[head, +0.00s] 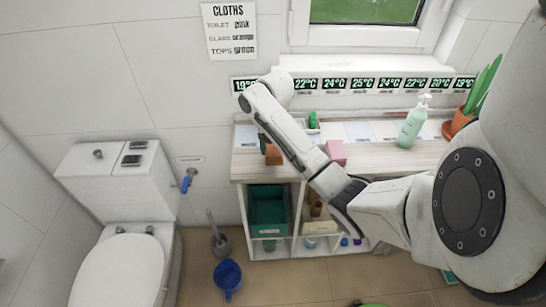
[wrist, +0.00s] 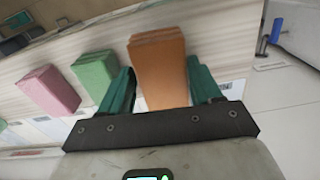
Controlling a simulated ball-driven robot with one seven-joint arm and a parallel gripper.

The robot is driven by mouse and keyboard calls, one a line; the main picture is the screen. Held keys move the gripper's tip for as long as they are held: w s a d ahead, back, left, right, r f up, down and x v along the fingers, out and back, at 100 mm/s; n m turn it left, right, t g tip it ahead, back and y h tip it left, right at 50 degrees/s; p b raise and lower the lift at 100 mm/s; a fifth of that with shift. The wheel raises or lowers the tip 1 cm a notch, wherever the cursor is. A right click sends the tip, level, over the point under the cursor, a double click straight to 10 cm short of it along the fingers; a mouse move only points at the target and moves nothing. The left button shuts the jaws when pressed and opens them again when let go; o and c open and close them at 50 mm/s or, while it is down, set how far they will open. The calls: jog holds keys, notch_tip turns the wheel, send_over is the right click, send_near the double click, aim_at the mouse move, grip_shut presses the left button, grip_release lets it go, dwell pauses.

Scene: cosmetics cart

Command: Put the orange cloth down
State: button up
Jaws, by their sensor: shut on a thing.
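The orange cloth (wrist: 158,70) is a folded block between the two teal fingers of my gripper (wrist: 160,84) in the wrist view. The fingers are shut on it. In the head view the orange cloth (head: 273,155) shows at the left end of the wooden counter top (head: 250,167), partly behind my arm. I cannot tell whether its underside touches the counter. Most of my gripper is hidden by my arm in the head view.
A green cloth (wrist: 95,72) and a pink cloth (wrist: 48,90) stand beside the orange one; the pink cloth (head: 336,152) also shows in the head view. A soap bottle (head: 413,122) and potted plant (head: 462,120) stand to the right. A toilet (head: 120,265) is at left.

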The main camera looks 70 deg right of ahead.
aim_at(273, 154)
jog(key=shift+w+d+f+b, duration=0.2)
jog(key=shift+f, duration=0.2)
jog(key=shift+w+d+f+b, duration=0.2)
jog(key=shift+f, duration=0.15)
jog(key=shift+f+p, duration=0.4)
jog(key=shift+p, duration=0.25)
jog(key=shift+f, duration=0.8)
jog(key=o, duration=0.9)
jog(key=shift+o, duration=0.2)
jog(key=shift+f+b, duration=0.35)
jog(key=shift+b, duration=0.25)
notch_tip(273, 154, up, 9)
jog(key=p, duration=0.3)
jog(key=shift+s+f+p, duration=0.15)
jog(key=shift+p, duration=0.15)
jog(key=shift+d+r, duration=0.15)
jog(key=shift+r, duration=1.05)
